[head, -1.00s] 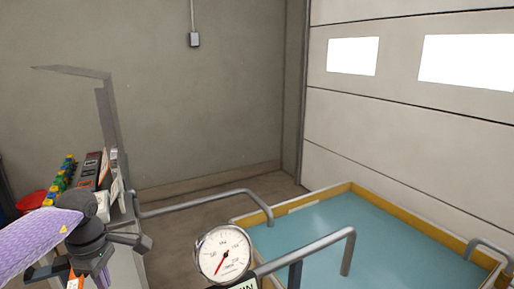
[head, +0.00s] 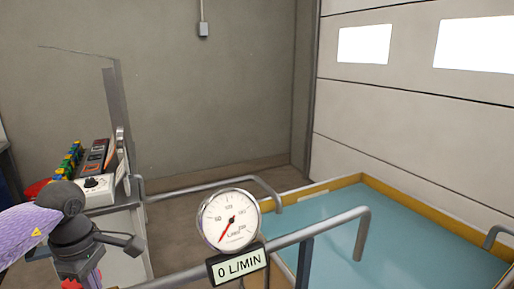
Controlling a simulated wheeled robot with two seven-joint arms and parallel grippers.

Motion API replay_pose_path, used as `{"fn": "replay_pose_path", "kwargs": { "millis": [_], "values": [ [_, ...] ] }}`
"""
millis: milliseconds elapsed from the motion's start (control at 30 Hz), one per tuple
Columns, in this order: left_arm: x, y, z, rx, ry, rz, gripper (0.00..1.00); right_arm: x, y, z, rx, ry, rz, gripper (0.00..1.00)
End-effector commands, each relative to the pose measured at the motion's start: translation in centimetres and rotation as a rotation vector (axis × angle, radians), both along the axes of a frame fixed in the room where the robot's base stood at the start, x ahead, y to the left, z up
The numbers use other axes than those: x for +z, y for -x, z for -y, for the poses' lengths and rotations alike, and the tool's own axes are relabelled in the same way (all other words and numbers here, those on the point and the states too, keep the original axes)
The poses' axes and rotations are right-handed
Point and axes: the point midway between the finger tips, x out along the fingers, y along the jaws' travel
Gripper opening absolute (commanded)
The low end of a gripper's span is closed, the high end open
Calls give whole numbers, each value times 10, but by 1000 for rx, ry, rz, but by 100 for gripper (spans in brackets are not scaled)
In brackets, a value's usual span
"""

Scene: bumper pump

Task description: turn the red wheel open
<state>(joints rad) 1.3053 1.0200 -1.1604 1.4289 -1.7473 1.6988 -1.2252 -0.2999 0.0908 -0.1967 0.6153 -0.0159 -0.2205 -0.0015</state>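No red wheel can be made out for certain. A red object (head: 36,188) shows at the far left, partly hidden behind my purple arm and a grey cabinet; I cannot tell what it is. My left gripper (head: 108,262) is at the lower left, in front of the cabinet, with a dark prong pointing right. Its fingers are cut off or hidden, so its opening is unclear. A round white gauge (head: 229,220) with a red needle stands at the lower middle. A display (head: 238,264) below it reads 0 L/MIN. My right gripper is out of view.
The grey cabinet (head: 125,262) carries a control box with a dial (head: 95,188) and a row of coloured parts (head: 68,160). Grey pipes (head: 318,228) run beside a yellow-rimmed basin (head: 420,212) with a blue-green surface at right.

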Motion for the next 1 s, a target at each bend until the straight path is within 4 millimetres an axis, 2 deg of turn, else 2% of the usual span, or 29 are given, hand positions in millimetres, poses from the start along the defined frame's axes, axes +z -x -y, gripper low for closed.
{"fn": "replay_pose_path", "kwargs": {
  "millis": [1000],
  "values": [
    [2,-6,-4,0,-1,1,0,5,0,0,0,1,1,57]
  ]
}}
